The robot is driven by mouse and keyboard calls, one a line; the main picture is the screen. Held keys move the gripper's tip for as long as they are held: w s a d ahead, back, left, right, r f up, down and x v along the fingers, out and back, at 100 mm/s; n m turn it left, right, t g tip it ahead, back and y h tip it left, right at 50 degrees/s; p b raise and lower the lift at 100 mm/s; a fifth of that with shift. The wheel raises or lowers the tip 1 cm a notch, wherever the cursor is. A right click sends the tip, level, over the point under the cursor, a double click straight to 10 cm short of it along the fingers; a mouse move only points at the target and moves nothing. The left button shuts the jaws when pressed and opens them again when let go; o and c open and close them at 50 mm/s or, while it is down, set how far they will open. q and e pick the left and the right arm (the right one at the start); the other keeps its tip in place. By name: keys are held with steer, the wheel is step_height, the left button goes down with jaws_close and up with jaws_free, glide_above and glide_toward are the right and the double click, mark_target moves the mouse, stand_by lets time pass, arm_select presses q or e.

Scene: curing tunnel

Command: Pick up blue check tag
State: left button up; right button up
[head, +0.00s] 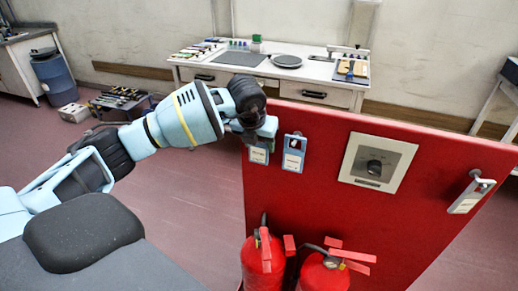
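Two blue-edged tags with white labels hang side by side at the upper left of the red panel (400,150). The left blue tag (259,154) is partly covered at its top by my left gripper (266,128). The right blue tag (293,153) hangs in full view, just right of that gripper. My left arm reaches in from the left, with its gripper at the panel's top left edge. The fingers are small and overlap the left tag, so I cannot tell whether they are open or touch it. My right gripper is out of view.
The panel also bears a grey dial plate (376,164) and a pale tag (470,194) on a hook. Two red fire extinguishers (262,255) (325,272) stand before it. A white workbench (330,88) stands behind. A blue drum (53,77) is far left.

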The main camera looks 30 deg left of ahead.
arm_select(q)
steer(key=c, duration=0.5)
steer(key=shift+c, duration=0.2)
steer(key=shift+r, duration=0.75)
steer(key=s+d, duration=0.2)
steer(key=s, duration=0.6)
steer(key=s+d+b, duration=0.1)
steer(key=s+d, duration=0.1)
steer(key=s, duration=0.7)
steer(key=shift+s, duration=0.3)
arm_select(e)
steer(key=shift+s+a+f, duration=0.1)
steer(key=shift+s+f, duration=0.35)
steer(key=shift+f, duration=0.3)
